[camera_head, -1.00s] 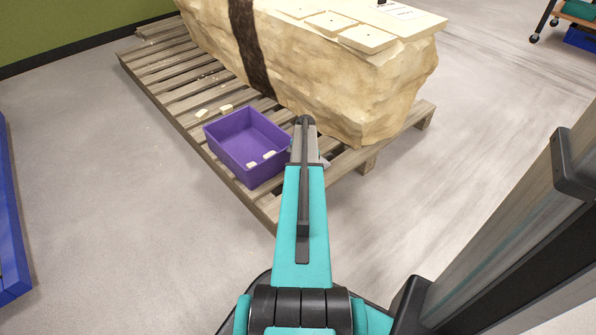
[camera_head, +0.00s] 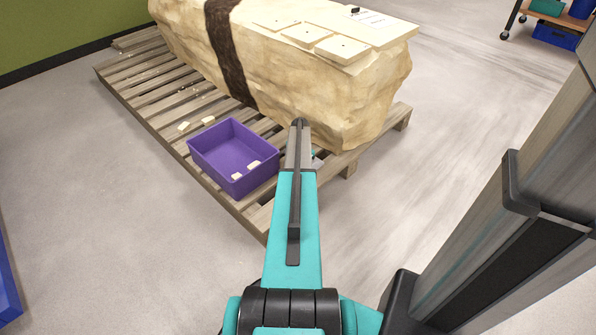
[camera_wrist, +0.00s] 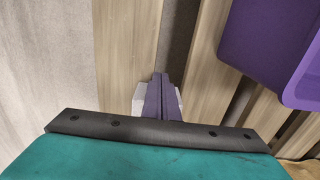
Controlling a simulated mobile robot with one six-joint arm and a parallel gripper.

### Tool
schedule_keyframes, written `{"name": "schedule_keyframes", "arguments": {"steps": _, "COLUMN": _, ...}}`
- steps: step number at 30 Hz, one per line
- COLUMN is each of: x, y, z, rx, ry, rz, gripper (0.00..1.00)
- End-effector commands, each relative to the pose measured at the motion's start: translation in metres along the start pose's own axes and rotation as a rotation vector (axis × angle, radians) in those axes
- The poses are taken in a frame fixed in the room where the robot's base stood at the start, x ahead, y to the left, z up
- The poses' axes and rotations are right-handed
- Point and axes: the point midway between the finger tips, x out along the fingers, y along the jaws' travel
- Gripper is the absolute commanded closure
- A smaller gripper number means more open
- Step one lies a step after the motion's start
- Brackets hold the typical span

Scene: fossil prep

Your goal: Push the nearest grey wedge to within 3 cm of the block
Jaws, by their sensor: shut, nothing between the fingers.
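The block (camera_head: 330,85) is a large cream stone with a dark band, lying on a slatted wooden pallet (camera_head: 130,82) in the head view. In the wrist view my gripper (camera_wrist: 159,78) is shut, its two dark fingers together and empty over the pallet slats. A pale grey piece (camera_wrist: 138,98), likely the grey wedge, shows on both sides of the fingers, which hide its middle. I cannot tell whether they touch it. In the head view my arm hides most of the gripper and the place below it, so the gap from wedge to block cannot be seen.
A purple bin (camera_head: 211,165) with small pale pieces inside stands on the pallet, left of my arm. Two cream pieces (camera_head: 184,125) lie on the slats beside it. Flat cream slabs (camera_head: 342,49) lie on the block. The floor right of the pallet is clear.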

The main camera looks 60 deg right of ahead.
Motion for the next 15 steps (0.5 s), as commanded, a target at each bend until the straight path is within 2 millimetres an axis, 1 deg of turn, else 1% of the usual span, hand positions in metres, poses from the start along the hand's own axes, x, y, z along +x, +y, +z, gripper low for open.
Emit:
{"name": "schedule_keyframes", "arguments": {"steps": 8, "x": -0.001, "y": 0.000, "z": 0.003, "rx": 0.000, "ry": 0.000, "rz": 0.000, "gripper": 1.00}}
{"name": "schedule_keyframes", "arguments": {"steps": 11, "x": -0.001, "y": 0.000, "z": 0.009, "rx": -0.001, "ry": 0.000, "rz": 0.000, "gripper": 1.00}}
{"name": "schedule_keyframes", "arguments": {"steps": 15, "x": -0.002, "y": 0.001, "z": 0.023, "rx": -0.004, "ry": -0.001, "rz": 0.001, "gripper": 1.00}}
